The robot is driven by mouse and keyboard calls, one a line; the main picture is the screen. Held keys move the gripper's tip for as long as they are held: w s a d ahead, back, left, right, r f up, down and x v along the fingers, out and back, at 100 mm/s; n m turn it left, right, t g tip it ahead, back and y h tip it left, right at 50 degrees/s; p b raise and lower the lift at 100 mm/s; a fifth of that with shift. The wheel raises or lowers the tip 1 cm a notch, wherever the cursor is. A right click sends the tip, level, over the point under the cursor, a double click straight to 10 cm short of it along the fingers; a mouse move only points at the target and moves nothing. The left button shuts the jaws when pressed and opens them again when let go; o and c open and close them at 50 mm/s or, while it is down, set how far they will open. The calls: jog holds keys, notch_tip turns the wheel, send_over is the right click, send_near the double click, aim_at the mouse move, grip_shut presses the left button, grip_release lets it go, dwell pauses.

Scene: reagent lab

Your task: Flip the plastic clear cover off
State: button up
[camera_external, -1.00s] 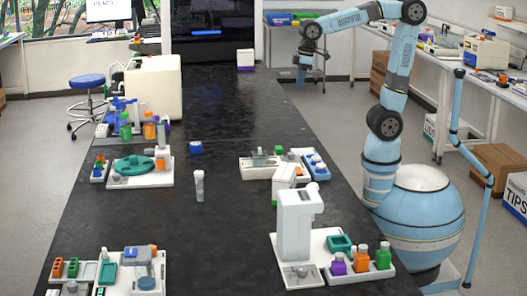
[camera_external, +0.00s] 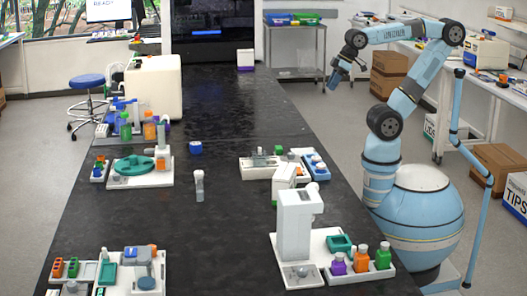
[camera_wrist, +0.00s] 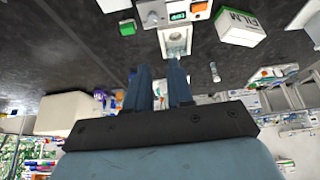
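I cannot make out a clear plastic cover for certain in either view. In the wrist view, a white device (camera_wrist: 150,14) with a small green display and an orange part is at the top. A pale, square-framed part (camera_wrist: 175,40) sticks out from it toward my fingers; whether this is the cover I cannot tell.
The black bench (camera_external: 225,120) carries a tall white device (camera_external: 295,222), a smaller white instrument (camera_external: 262,160), colored bottles (camera_external: 361,258) and an upright clear tube (camera_external: 199,186). The bench middle is mostly clear.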

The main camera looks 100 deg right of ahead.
jog(key=o, duration=0.3)
jog(key=shift+n+g, duration=0.3)
jog(key=shift+g, duration=0.4)
jog(key=w, duration=0.7)
jog(key=shift+w+a+r, duration=0.25)
jog(key=shift+w+a, duration=0.1)
jog(key=n+g, duration=0.2)
jog(key=g, duration=0.2)
send_over(260, 155)
notch_tip(260, 155, down, 12)
jog(key=f, duration=1.3)
jog(key=shift+d, duration=0.4)
grip_shut()
